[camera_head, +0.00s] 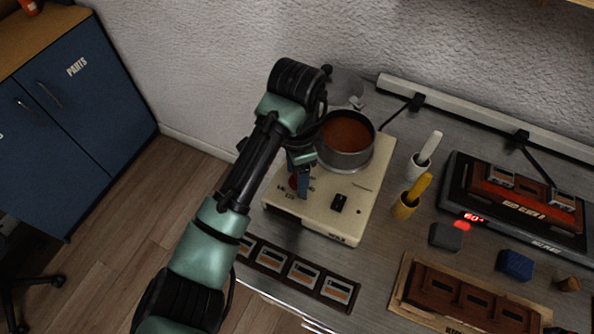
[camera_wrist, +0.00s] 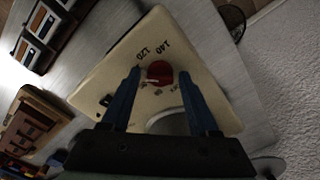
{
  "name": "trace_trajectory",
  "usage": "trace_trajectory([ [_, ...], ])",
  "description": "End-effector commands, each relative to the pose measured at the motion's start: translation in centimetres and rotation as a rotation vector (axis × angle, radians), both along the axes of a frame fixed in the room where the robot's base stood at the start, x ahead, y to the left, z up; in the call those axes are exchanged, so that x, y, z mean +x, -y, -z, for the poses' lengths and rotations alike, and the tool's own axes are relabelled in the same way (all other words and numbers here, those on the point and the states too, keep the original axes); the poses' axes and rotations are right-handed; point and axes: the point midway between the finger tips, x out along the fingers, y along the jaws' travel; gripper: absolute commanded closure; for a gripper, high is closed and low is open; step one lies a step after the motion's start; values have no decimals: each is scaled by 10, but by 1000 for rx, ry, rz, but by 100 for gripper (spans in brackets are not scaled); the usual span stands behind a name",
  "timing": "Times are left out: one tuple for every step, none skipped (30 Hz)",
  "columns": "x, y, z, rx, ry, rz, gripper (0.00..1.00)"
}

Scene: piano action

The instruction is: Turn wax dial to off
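The wax dial (camera_wrist: 159,73) is a round red knob with a pale pointer mark, on the cream top of the wax warmer (camera_wrist: 110,72). Printed numbers, 120 and 140 among them, ring it. In the head view the warmer (camera_head: 318,222) stands on the bench, and the dial is mostly hidden by my gripper (camera_head: 300,180). In the wrist view my gripper (camera_wrist: 160,76) is open, its two blue fingers apart with one on each side of the dial. I cannot tell whether they touch it. The pointer lies toward the left finger, away from the 140.
A metal pot (camera_head: 346,157) of brown wax sits on the warmer behind my gripper. A black switch (camera_head: 339,202) is at the warmer's front right. White-handled (camera_head: 427,152) and yellow-handled (camera_head: 412,196) tools stand to the right. A dark strip of framed pieces (camera_head: 299,272) lies in front.

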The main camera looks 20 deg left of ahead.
Motion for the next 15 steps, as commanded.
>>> trace_trajectory([
  [0, 0, 0, 0, 0, 0, 50],
  [0, 0, 0, 0, 0, 0, 56],
  [0, 0, 0, 0, 0, 0, 63],
  [0, 0, 0, 0, 0, 0, 68],
  [0, 0, 0, 0, 0, 0, 74],
  [0, 0, 0, 0, 0, 0, 81],
  [0, 0, 0, 0, 0, 0, 86],
  [0, 0, 0, 0, 0, 0, 92],
  [0, 0, 0, 0, 0, 0, 99],
  [0, 0, 0, 0, 0, 0, 100],
  [0, 0, 0, 0, 0, 0, 100],
  [0, 0, 0, 0, 0, 0, 100],
  [0, 0, 0, 0, 0, 0, 100],
  [0, 0, 0, 0, 0, -1, 100],
  [0, 0, -1, 0, 0, -2, 100],
])
